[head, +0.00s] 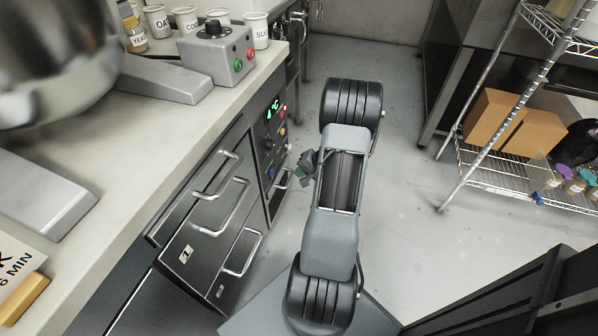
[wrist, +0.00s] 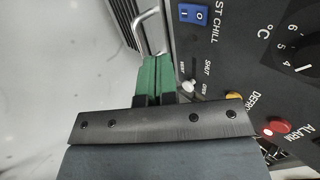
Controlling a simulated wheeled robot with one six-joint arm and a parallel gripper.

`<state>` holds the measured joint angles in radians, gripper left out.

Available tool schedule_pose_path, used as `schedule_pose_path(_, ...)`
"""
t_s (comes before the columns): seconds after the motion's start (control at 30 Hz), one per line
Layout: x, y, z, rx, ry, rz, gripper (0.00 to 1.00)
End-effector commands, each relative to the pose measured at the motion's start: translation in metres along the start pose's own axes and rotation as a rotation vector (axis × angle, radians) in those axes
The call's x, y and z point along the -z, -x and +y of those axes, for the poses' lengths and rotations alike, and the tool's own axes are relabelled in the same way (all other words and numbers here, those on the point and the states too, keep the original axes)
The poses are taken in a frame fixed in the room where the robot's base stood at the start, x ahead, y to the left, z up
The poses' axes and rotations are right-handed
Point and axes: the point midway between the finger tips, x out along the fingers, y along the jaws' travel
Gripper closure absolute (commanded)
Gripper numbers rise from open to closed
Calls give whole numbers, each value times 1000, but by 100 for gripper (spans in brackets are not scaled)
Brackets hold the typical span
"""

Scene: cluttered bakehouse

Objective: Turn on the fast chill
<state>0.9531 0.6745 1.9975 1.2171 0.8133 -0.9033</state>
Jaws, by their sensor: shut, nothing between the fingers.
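The blue rocker switch (wrist: 193,14), marked I and O, sits beside the lettering "ST CHILL" at the top of the wrist view. The start of that label is cut off. The switch shows small and blue on the control panel (head: 271,171) in the head view. Which side of the rocker is pressed in, I cannot tell. My gripper (wrist: 157,74) has green fingers closed together with nothing between them. In the wrist view the fingertips are below and left of the switch, apart from it. In the head view my gripper (head: 306,168) is just right of the panel.
Close by on the panel are a white lever (wrist: 189,87) marked SHUT, a yellow button (wrist: 234,97), a red ALARM button (wrist: 277,128) and a temperature dial (wrist: 305,50). Drawers with bar handles (head: 222,208) stick out at left. A wire shelf (head: 500,180) stands right; floor between is clear.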

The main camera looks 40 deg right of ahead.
Motion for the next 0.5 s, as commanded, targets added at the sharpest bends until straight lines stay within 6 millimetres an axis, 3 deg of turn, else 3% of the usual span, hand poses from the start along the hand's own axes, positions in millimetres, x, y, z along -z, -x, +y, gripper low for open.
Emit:
schedule_pose_path(0.3, -1, -64, 2, 0, 3, -4, 100)
schedule_pose_path(0.5, -1, -86, -13, 0, 6, -2, 100)
